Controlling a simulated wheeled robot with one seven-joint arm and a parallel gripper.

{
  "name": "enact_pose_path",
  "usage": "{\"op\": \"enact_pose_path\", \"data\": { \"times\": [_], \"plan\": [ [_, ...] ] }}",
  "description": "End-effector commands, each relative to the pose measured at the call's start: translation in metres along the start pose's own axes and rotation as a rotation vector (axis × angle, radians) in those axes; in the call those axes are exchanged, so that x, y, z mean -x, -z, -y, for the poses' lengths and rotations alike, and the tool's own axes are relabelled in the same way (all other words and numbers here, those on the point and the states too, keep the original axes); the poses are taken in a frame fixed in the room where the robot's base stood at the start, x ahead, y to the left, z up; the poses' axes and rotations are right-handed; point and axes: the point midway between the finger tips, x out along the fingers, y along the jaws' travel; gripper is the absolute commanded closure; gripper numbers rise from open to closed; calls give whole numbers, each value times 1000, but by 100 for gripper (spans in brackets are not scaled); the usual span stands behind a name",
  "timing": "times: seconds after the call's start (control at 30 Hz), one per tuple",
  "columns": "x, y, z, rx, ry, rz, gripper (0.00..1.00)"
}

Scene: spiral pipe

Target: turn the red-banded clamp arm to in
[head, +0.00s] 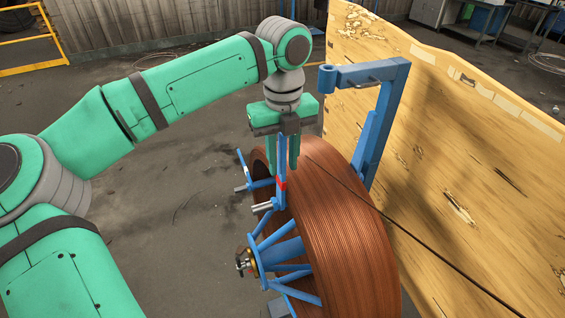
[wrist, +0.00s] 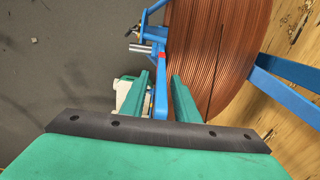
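The red-banded clamp arm (head: 281,198) is a blue bar standing roughly upright at the near side of the copper coil (head: 345,220), its red band below my fingertips. My gripper (head: 282,168) points down from above with one finger on each side of the bar's upper part. In the wrist view, the clamp arm (wrist: 161,95) lies between the two green fingers of my gripper (wrist: 165,76). The fingers are apart, with a gap showing on the right; contact on the left cannot be told. The red band (wrist: 162,55) lies just beyond the fingertips.
Another blue arm (head: 245,165) stands left of the coil. Blue spokes and a hub (head: 252,262) are at the coil's near face. A tall blue post (head: 385,125) and a wooden panel (head: 460,150) stand on the right. The floor (head: 165,240) at left is clear.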

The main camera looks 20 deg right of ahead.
Motion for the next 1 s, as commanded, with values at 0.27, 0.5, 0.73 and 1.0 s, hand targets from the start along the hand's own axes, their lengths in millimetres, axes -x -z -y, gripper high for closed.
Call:
{"op": "enact_pose_path", "data": {
  "times": [0.27, 0.5, 0.73, 1.0],
  "plan": [
    [-11, 0, -1, 1, 0, 0, 72],
    [-11, 0, 0, -1, 0, 0, 86],
    [-11, 0, -1, 1, 1, 0, 100],
    [-10, 6, -2, 3, 1, -37, 100]
  ]
}}
